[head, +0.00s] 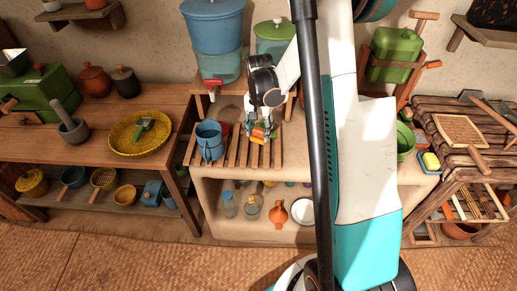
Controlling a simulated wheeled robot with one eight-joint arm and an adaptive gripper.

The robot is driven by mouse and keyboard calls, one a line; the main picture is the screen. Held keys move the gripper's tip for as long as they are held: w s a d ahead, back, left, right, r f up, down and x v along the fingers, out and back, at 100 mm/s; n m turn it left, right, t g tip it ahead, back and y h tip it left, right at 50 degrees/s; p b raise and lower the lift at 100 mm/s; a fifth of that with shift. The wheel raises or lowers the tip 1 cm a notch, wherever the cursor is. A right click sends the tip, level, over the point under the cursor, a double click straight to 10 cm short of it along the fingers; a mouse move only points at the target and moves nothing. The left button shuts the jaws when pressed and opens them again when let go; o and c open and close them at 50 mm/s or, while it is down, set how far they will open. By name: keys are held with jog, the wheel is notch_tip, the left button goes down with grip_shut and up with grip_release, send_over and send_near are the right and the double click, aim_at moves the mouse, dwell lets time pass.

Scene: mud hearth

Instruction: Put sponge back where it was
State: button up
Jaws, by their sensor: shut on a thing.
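My gripper (262,130) is above the slatted wooden rack (235,150) at the middle of the head view. It is shut on a small green and orange-yellow thing (260,134), which looks like the sponge. The fingers cover part of it, and I cannot tell whether it touches the slats. A yellow block (430,161) sits in a small dish on the ledge at the right, apart from my gripper.
A blue mug (209,140) stands close to the left of my gripper, with a red thing behind it. A blue water container (214,40) with a red tap and a green-lidded container (275,38) stand behind. A yellow basket (140,132) is on the left table.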

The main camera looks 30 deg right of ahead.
aim_at(259, 129)
jog(key=shift+f+b, duration=1.15)
jog(key=shift+f, duration=2.75)
jog(key=shift+f, duration=0.1)
jog(key=o, duration=1)
notch_tip(259, 129, up, 12)
jog(key=p, duration=0.4)
jog(key=shift+r, duration=0.2)
